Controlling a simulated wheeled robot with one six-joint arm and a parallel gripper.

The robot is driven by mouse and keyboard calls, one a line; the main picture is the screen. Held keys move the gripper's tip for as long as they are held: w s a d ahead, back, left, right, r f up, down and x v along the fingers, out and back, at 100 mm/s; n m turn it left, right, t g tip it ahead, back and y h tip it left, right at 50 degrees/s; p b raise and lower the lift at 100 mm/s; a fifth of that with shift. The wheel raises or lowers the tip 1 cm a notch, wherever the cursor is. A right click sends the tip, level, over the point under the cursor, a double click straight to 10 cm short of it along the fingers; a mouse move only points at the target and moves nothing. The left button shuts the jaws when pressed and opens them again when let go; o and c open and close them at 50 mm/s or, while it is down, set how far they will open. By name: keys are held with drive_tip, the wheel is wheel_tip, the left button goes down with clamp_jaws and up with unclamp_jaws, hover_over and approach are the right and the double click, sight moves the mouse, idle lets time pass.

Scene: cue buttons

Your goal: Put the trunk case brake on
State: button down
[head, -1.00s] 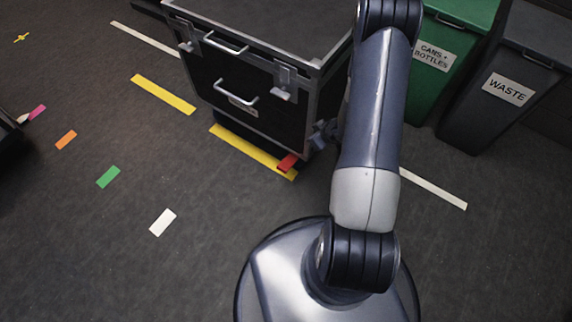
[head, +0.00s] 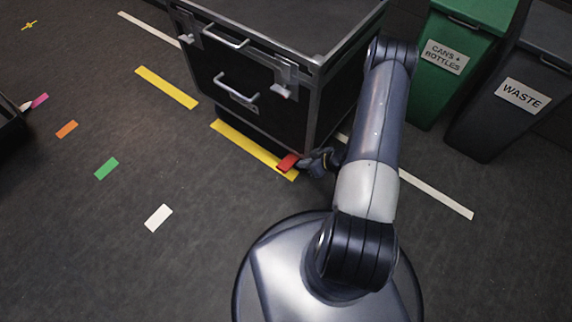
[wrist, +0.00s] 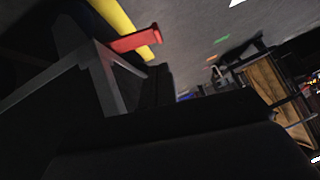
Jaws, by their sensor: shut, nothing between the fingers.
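The trunk case (head: 262,85) is a black box with metal edges, handles and latches, standing at the top middle of the head view. A red brake pedal (head: 287,161) sticks out low at its near right corner, above a yellow floor strip. The pedal also shows in the wrist view (wrist: 134,40), beside a metal-edged corner of the case (wrist: 108,75). My gripper (head: 318,162) is low, just right of the pedal, shut and empty. Whether it touches the pedal I cannot tell.
A green cans and bottles bin (head: 455,60) and a grey waste bin (head: 515,90) stand at the right. Yellow strips (head: 166,87) and small coloured tape marks (head: 107,168) lie on the floor. The floor at the left is mostly clear.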

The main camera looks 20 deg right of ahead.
sight(283, 171)
drive_tip(key=b+x, duration=0.3)
drive_tip(key=x, duration=0.7)
idle(0.3)
drive_tip(key=f+b, duration=0.1)
drive_tip(key=h+b, duration=0.1)
drive_tip(key=a+f+n+t+b, duration=0.1)
drive_tip(key=shift+s+f+h, duration=0.3)
drive_tip(key=shift+s+f, duration=0.1)
drive_tip(key=shift+s+a+f+b, duration=0.1)
drive_tip(key=shift+a+f+b, duration=0.1)
drive_tip(key=shift+f+b, duration=1.15)
drive_tip(key=shift+r+b, duration=0.1)
drive_tip(key=shift+b, duration=0.2)
